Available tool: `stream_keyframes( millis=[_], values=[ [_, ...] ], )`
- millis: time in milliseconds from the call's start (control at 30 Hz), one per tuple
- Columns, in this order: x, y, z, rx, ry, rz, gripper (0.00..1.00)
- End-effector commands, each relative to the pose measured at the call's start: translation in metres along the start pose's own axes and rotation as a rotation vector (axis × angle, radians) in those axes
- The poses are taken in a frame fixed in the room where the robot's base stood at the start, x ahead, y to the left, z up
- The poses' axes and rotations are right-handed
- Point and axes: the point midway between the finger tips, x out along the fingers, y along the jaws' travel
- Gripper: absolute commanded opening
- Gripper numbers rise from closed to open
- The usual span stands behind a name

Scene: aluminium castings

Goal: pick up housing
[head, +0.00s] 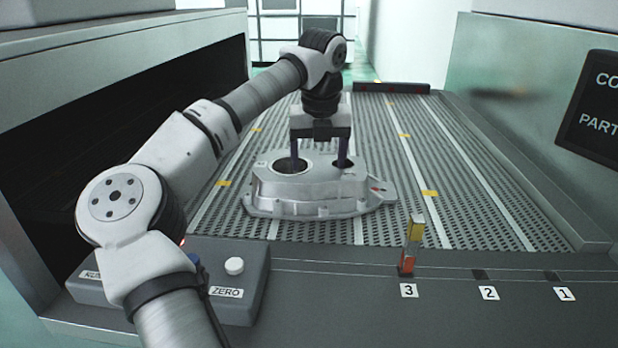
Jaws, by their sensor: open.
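The housing (310,194) is a silver cast part with a flanged base, a raised body and round openings in its top. It sits on the ribbed conveyor-like bed (450,210), near the middle of the head view. My gripper (319,164) points down over the housing with its two fingers apart. The left finger reaches down at the large round opening, and the right finger at the smaller opening on the right. I cannot tell whether the fingers touch the metal. Nothing is lifted; the housing rests flat on the bed.
A control box (240,290) with buttons stands at the front left, beneath my arm. A red and yellow peg (411,245) stands upright at the slot labelled 3. A dark bar (391,87) closes the far end. A screen (592,110) hangs on the right wall.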

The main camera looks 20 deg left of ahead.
Motion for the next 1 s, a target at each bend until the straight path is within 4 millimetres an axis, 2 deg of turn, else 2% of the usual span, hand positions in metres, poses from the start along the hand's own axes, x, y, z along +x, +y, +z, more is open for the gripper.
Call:
stream_keyframes(
  millis=[233, 533, 1000],
  values=[
    [0.034, -0.005, -0.002, 0.002, 0.004, -0.002, 0.74],
    [0.041, -0.005, -0.002, 0.002, 0.0, -0.001, 0.74],
    [0.041, -0.005, -0.002, 0.001, 0.001, -0.001, 0.14]
  ],
)
